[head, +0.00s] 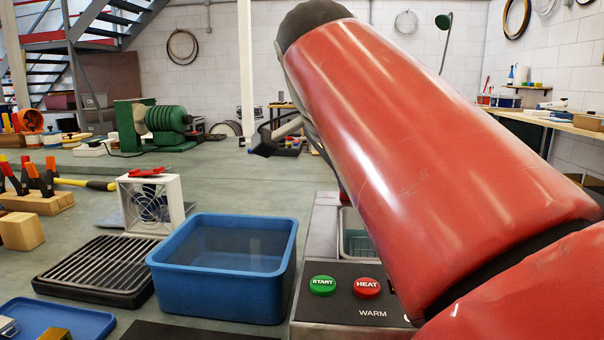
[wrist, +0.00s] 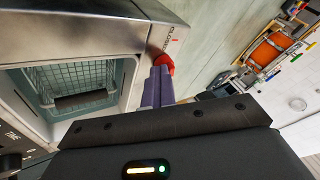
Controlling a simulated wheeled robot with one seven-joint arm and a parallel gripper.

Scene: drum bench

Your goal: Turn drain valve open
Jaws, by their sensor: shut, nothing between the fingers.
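A red valve handle (wrist: 161,66) sits at the side wall of a metal tank unit in the wrist view. Printed letters, seemingly "CLOSED", and a small red mark are on the metal beside it. My gripper (wrist: 158,80) is shut, with its fingers together and nothing between them. The fingertips are right at the red handle and overlap it in the picture; I cannot tell whether they touch. Part of the handle is hidden behind them. In the head view my red arm hides the valve and most of the unit (head: 345,275).
The unit's open basin holds a wire basket (wrist: 80,85). Its panel has a green START button (head: 322,285) and a red HEAT button (head: 367,287). A blue tub (head: 215,295) stands close to its left, with a black rack (head: 98,272) farther left.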

